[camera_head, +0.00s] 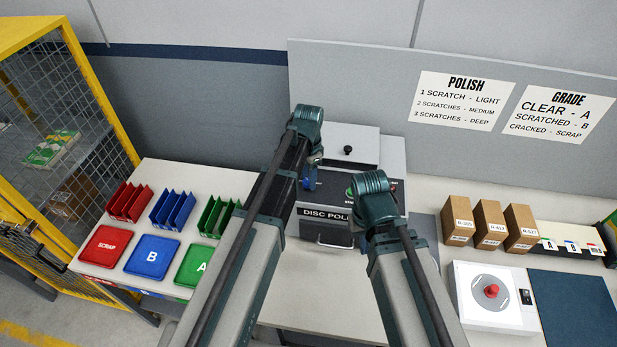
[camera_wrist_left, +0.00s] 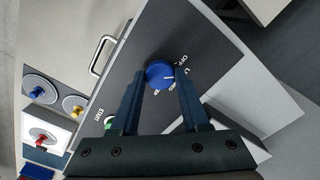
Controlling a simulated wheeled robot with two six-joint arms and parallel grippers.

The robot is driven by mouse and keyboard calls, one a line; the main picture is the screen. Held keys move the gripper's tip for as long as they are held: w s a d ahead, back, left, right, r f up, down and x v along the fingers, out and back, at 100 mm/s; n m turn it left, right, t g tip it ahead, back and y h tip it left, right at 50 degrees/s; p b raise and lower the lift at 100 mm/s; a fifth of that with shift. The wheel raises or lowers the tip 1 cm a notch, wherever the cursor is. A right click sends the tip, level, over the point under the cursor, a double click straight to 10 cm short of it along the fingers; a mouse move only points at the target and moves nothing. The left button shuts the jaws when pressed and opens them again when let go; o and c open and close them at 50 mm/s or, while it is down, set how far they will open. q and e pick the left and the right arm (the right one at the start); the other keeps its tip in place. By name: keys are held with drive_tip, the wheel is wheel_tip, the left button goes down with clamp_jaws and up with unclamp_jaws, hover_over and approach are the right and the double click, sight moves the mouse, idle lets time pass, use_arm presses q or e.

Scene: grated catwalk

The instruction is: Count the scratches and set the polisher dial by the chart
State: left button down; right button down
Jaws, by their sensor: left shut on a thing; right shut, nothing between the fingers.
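The disc polisher (camera_head: 327,215) stands against the back panel, with a blue dial (camera_head: 309,184) on its sloped face. My left gripper (camera_head: 311,172) is shut on this dial, which also shows in the left wrist view (camera_wrist_left: 160,74). Its white mark points right there; partly covered labels make the exact setting unclear. The POLISH chart (camera_head: 461,100) pairs 1 scratch with light, 2 with medium, 3 with deep. A grey disc with a red knob (camera_head: 491,291) lies on a white stand (camera_head: 469,318); its scratches are too small to count surely. My right gripper's fingers hide behind its wrist (camera_head: 371,186), near the polisher's front.
A GRADE chart (camera_head: 556,114) hangs on the right. Brown boxes (camera_head: 488,224) and label cards (camera_head: 571,245) stand below it. Scrap (camera_head: 104,247), B (camera_head: 152,256) and A (camera_head: 193,266) trays lie left. A yellow-framed cage (camera_head: 118,110) bounds the left side.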

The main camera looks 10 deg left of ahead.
sight(308, 181)
use_arm(q)
drive_tip(key=m, duration=0.6)
drive_tip(key=shift+m, duration=0.3)
drive_tip(key=m, duration=0.5)
drive_tip(key=shift+m, duration=0.3)
drive_tip(key=shift+c, duration=1.9)
unclamp_jaws()
drive_tip(key=shift+r, duration=0.1)
wheel_tip(308, 181, up, 14)
drive_tip(key=p, duration=1.4)
